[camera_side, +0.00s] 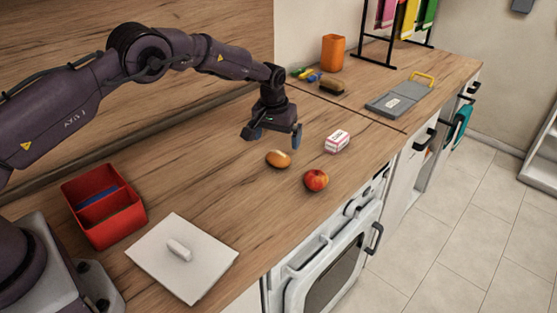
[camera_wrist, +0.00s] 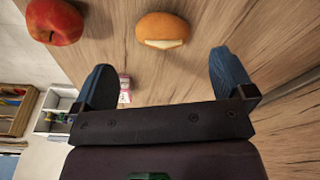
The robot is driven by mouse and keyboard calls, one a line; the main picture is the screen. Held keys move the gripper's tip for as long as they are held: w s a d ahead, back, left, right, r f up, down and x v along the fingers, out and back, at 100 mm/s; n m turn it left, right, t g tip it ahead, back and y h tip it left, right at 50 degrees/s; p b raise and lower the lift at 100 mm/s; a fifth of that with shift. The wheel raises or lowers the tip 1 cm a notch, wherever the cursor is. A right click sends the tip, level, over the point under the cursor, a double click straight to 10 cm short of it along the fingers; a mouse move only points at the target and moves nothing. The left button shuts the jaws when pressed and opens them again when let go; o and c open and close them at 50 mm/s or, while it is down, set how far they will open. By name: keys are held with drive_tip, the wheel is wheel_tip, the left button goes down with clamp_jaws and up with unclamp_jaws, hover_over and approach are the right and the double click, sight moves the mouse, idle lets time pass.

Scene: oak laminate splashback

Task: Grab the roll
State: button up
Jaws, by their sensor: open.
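The roll (camera_side: 278,159) is a small golden-brown bun on the wooden counter, left of the apple. In the wrist view the roll (camera_wrist: 163,30) lies beyond the fingertips, a little left of the middle of the gap, with a pale patch on its near edge. My gripper (camera_side: 271,137) is open and empty, above the counter and apart from the roll. Its two blue fingers also show in the wrist view (camera_wrist: 163,78). Nothing hides the roll in either view.
A red apple (camera_side: 316,180) and a small pink-and-white box (camera_side: 337,141) stand near the roll. A red divided bin (camera_side: 103,204) and a white lid-like panel (camera_side: 182,257) are at left.

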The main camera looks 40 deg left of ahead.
sight(278, 154)
drive_tip(key=shift+w+a+f, duration=0.15)
drive_tip(key=shift+w+f, duration=0.15)
drive_tip(key=shift+f, duration=1.1)
drive_tip(key=shift+w+a+f, duration=0.2)
drive_tip(key=shift+w+f, duration=0.05)
drive_tip(key=shift+f, duration=1.15)
drive_tip(key=shift+w+a+f, duration=0.15)
drive_tip(key=shift+w+f, duration=0.15)
drive_tip(key=shift+f, duration=1.1)
drive_tip(key=c, duration=0.9)
